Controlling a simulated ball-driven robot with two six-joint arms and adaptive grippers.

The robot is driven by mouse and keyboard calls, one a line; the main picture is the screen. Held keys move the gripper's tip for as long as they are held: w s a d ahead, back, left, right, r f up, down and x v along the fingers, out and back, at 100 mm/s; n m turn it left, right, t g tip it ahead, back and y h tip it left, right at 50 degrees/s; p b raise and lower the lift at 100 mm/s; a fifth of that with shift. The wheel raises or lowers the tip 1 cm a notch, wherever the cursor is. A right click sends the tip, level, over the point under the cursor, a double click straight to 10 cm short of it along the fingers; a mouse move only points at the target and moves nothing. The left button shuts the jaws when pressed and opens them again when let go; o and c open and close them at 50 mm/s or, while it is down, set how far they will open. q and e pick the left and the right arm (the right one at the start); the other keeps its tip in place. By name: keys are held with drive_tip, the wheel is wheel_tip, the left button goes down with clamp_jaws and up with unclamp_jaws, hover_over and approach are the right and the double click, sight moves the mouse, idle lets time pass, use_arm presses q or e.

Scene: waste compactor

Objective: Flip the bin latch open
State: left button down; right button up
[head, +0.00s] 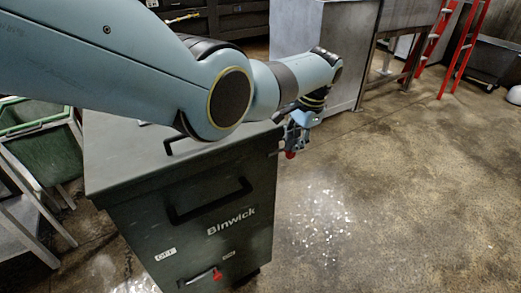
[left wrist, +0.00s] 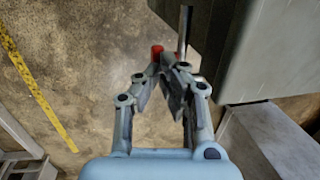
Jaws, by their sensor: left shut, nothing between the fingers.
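The dark green bin (head: 190,215) marked "Binwick" stands below my left arm, its lid (head: 125,150) shut. My left gripper (head: 293,143) is at the bin's right side, near the top edge. A red latch tip (head: 291,154) shows just under the fingers. In the left wrist view, my left gripper (left wrist: 168,66) is shut and empty, and the red latch tip (left wrist: 157,51) shows at the fingertips, partly hidden by them. Whether they touch is unclear. A thin metal rod (left wrist: 184,32) runs beside the bin wall (left wrist: 232,50). My right gripper is out of view.
A black handle (head: 210,202) and a lower red-tipped lever (head: 216,273) are on the bin's front. A grey cabinet (head: 300,35) stands behind. A red ladder (head: 465,45) is at the back right. The floor (head: 400,190) right of the bin is clear.

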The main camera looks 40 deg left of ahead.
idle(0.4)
use_arm(q)
drive_tip(key=shift+r+p, duration=0.25)
drive_tip(key=shift+p, duration=0.1)
drive_tip(key=d+r+p, duration=0.1)
drive_tip(key=r+p, duration=0.1)
drive_tip(key=r, duration=0.4)
drive_tip(key=w+d+r+p, duration=0.1)
drive_tip(key=d+r+p, duration=0.1)
drive_tip(key=r, duration=0.5)
